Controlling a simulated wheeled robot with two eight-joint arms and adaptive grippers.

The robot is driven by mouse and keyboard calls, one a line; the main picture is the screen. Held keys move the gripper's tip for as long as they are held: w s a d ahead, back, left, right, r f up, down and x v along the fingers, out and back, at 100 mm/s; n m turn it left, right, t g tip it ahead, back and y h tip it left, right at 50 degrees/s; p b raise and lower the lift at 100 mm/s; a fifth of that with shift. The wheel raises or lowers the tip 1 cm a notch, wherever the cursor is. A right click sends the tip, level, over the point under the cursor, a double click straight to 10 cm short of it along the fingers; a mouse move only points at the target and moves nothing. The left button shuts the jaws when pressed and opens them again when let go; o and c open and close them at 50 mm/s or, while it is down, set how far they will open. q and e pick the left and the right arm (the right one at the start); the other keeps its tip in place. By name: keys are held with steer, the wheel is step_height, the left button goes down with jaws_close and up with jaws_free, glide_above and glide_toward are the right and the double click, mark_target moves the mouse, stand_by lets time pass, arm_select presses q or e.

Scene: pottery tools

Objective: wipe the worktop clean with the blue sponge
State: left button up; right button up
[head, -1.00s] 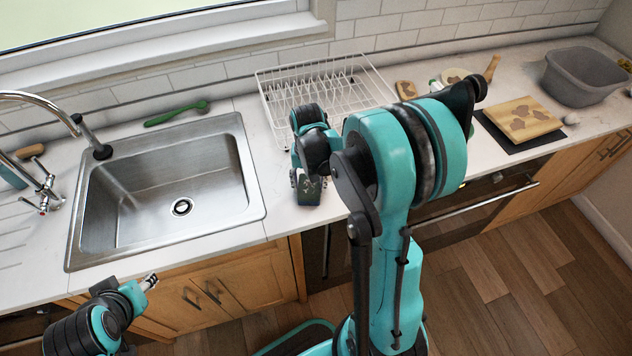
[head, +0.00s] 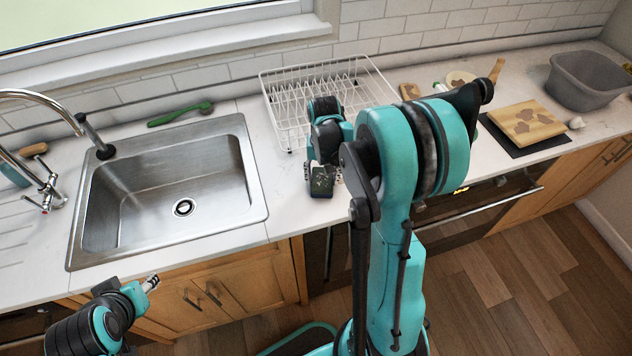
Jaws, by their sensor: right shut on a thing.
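My left gripper (head: 151,283) is in front of the cabinet below the sink, away from the worktop. I cannot tell whether its fingers are open or shut. My right arm hides part of the worktop to the right.
The steel sink (head: 160,195) is left of the right gripper. The white dish rack (head: 283,108) stands behind it. A green brush (head: 180,114) lies behind the sink. A wooden board (head: 527,124) and a grey tub (head: 585,82) are far right.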

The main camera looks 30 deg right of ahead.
steer(key=shift+w+d, duration=0.25)
steer(key=shift+d, duration=0.7)
steer(key=shift+s+d, duration=0.25)
steer(key=shift+d, duration=0.7)
steer(key=shift+s+d, duration=0.25)
steer(key=shift+d, duration=0.7)
steer(key=shift+s+d, duration=0.25)
steer(key=shift+d, duration=0.7)
steer(key=shift+a, duration=0.15)
steer(key=shift+w+a+b, duration=0.15)
steer(key=shift+w+a, duration=0.1)
steer(key=shift+a, duration=0.7)
steer(key=shift+w+a+b, duration=0.1)
steer(key=shift+w+a, duration=0.15)
steer(key=shift+a, duration=0.65)
steer(key=shift+w+a+b, duration=0.15)
steer(key=shift+w+a, duration=0.1)
steer(key=shift+a, duration=0.7)
steer(key=shift+d+f, duration=0.1)
